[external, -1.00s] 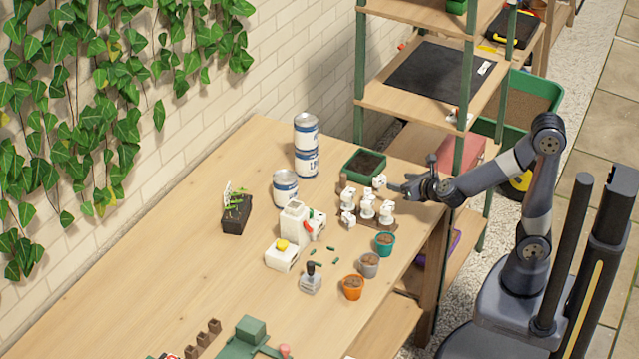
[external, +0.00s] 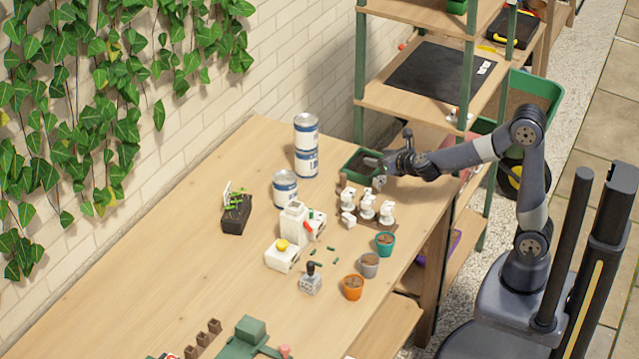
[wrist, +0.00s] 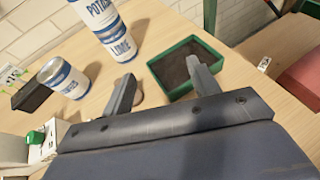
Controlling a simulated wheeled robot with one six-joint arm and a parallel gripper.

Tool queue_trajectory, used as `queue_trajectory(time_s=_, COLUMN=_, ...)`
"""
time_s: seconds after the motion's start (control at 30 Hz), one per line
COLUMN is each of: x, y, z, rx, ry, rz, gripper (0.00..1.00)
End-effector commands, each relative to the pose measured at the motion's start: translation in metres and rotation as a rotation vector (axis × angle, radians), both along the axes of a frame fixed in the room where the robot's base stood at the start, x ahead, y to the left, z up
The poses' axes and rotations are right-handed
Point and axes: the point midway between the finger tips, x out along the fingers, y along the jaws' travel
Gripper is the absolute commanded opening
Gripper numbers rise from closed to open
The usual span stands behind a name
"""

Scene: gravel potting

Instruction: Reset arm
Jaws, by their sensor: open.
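My gripper (external: 376,171) is at the far right end of the table, over the near edge of a green tray of dark soil (external: 349,168). In the wrist view my gripper (wrist: 160,82) has its two fingers well apart, with nothing between them. The right finger overlaps the green tray (wrist: 158,70) in that view. My arm reaches in from the right of the external view, with its elbow raised.
Stacked cans (external: 306,146) and a single can (external: 285,188) stand left of the tray. White pieces on a brown rack (external: 379,222) stand just in front of my gripper. Small pots (external: 385,244) line the table's right edge. A shelf (external: 420,97) stands behind.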

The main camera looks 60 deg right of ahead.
Motion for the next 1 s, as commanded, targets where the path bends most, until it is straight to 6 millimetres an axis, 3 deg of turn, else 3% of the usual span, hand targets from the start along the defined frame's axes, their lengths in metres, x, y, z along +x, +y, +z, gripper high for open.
queue_trajectory(time_s=0.03, x=0.000, y=0.000, z=0.017, rx=0.001, ry=-0.004, rz=-0.001, gripper=0.57)
queue_trajectory(time_s=0.1, x=0.000, y=0.000, z=0.031, rx=0.000, ry=-0.003, rz=0.000, gripper=0.57)
queue_trajectory(time_s=0.57, x=0.002, y=0.004, z=0.079, rx=0.001, ry=-0.002, rz=0.004, gripper=0.57)
queue_trajectory(time_s=1.0, x=0.046, y=0.083, z=0.094, rx=-0.007, ry=-0.013, rz=0.056, gripper=0.57)
